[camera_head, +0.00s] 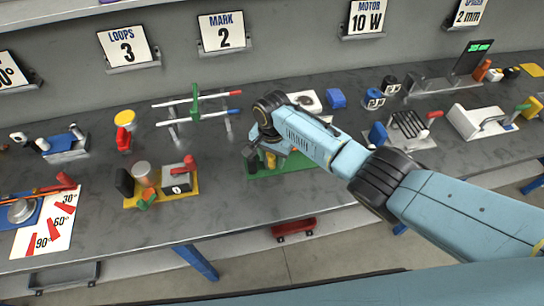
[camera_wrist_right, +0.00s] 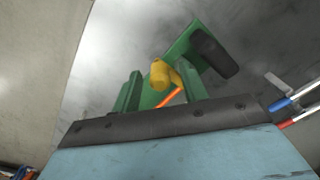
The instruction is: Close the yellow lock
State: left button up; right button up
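The yellow lock (camera_wrist_right: 161,75) is a small rounded yellow piece on a green base (camera_wrist_right: 203,40) in the right wrist view, with a thin orange piece beside it. In the head view the green base (camera_head: 295,165) is partly covered by my right arm, and only a bit of yellow (camera_head: 270,159) shows. My right gripper (camera_head: 260,155) points down over the left end of this base. In the right wrist view, two upright green parts that look like its fingers (camera_wrist_right: 161,90) stand apart, with the yellow piece between them. Contact cannot be told. My left gripper is not in view.
A black knob (camera_wrist_right: 213,54) rises from the green base. On the grey table, a yellow-based station (camera_head: 160,187) stands to the left, and a rack with red- and blue-tipped rods (camera_head: 197,102) behind. Bare table lies in front of the green base.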

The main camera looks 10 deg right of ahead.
aim_at(272, 157)
notch_tip(272, 157, up, 13)
jog(key=p, duration=0.1)
jog(key=shift+r, duration=0.2)
dwell(0.4)
dwell(0.4)
